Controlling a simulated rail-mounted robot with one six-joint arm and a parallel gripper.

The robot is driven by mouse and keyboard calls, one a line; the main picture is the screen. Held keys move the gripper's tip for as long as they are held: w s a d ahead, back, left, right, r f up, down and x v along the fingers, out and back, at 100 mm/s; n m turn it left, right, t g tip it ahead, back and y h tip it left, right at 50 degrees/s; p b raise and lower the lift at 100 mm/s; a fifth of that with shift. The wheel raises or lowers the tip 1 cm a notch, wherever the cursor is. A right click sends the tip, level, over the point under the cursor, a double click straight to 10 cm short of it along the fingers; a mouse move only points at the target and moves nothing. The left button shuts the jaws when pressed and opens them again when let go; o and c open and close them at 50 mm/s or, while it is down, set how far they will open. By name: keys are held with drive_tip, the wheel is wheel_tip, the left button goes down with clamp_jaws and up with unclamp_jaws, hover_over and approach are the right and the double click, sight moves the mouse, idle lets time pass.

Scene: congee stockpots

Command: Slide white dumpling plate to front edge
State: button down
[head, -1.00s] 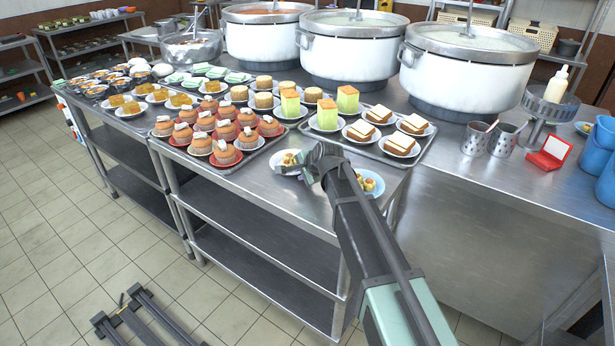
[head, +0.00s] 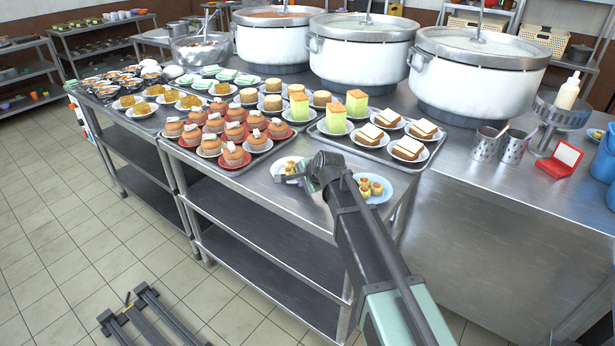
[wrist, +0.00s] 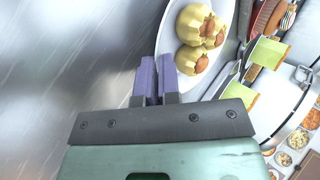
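The white dumpling plate (head: 277,164) holds small yellow dumplings (wrist: 200,35) with brown tops. It sits on the steel table in front of the trays, close to the table's front edge. My gripper (wrist: 157,62) is at its near rim, with its two purple fingers close together. One finger is over the plate and the other outside it, and they appear shut on the rim. In the head view, my gripper (head: 283,179) and wrist partly cover the plate's front and right side.
A light blue plate (head: 386,194) with similar dumplings stands just right of my arm. A tray of muffins (head: 235,157) and a tray of cake slices (head: 370,151) lie behind. Bare steel tabletop (head: 255,185) shows left of the plate.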

drive_tip(key=shift+s+a, duration=0.65)
drive_tip(key=shift+s, duration=0.3)
drive_tip(key=shift+s+a, duration=0.65)
drive_tip(key=shift+s, duration=0.25)
drive_tip(key=c, duration=1.3)
unclamp_jaws()
drive_tip(key=shift+o, duration=0.2)
drive_tip(key=p+v, duration=0.7)
drive_tip(key=v, duration=0.3)
drive_tip(key=shift+s+r+p, duration=0.25)
drive_tip(key=shift+r+p, duration=0.05)
drive_tip(key=shift+p, duration=0.1)
drive_tip(key=shift+d, duration=0.1)
